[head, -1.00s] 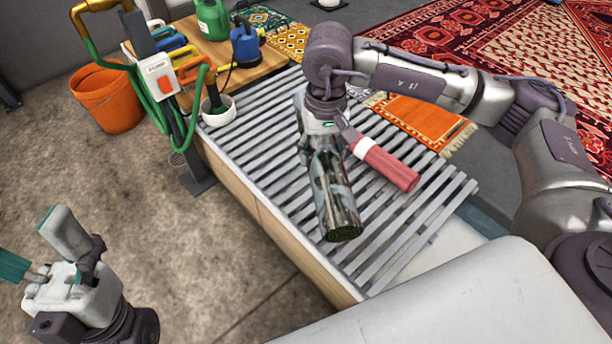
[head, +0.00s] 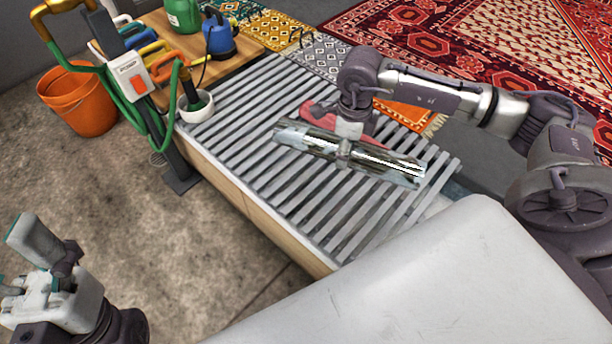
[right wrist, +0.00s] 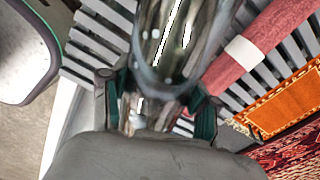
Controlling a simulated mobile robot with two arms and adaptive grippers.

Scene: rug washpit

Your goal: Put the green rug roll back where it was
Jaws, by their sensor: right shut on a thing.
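In the right wrist view the roll (right wrist: 185,35) passes between the fingers (right wrist: 160,105). My left gripper (head: 20,265) is open and empty at the lower left, away from the rack, partly cut off by the frame.
A pink-red roll (head: 318,112) with a white band (right wrist: 243,50) lies on the slats behind the held roll. An orange rug (head: 405,116) lies beyond. The rack's near-left slats are clear.

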